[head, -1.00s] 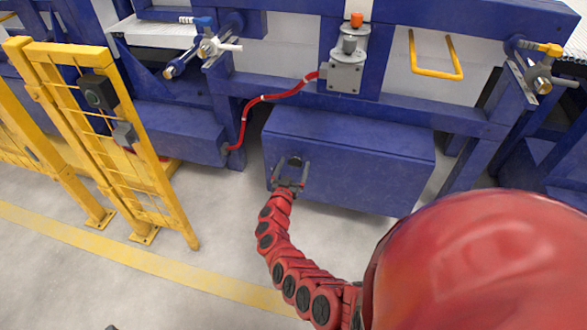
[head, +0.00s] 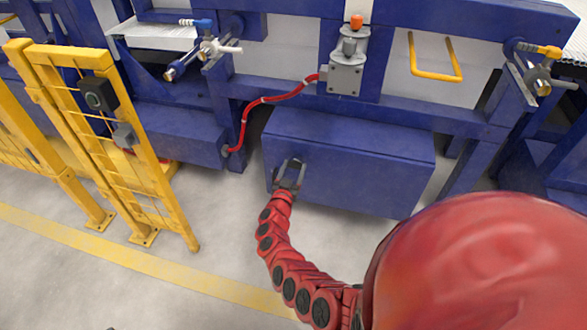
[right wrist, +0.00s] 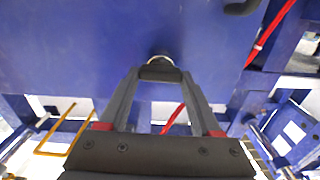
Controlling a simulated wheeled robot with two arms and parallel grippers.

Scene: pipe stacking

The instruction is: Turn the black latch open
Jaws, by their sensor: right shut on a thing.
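The black latch (right wrist: 160,72) is on the front face of a blue box (head: 360,175), near its left end. My right gripper (head: 290,165) has its fingers on the latch, at the box front. In the right wrist view, the two fingers (right wrist: 160,76) slant inward and meet the latch from both sides, with a pale ring edge showing just behind it. The fingers cover much of the latch, so its exact turn angle is hard to tell. My left gripper is not in view.
A red cable (head: 265,99) runs from a grey switch unit (head: 345,77) down to the left of the box. A yellow fence gate (head: 110,135) stands at the left. The floor (head: 220,215) before the box is clear. A dark part (right wrist: 242,7) sits at the wrist view's top edge.

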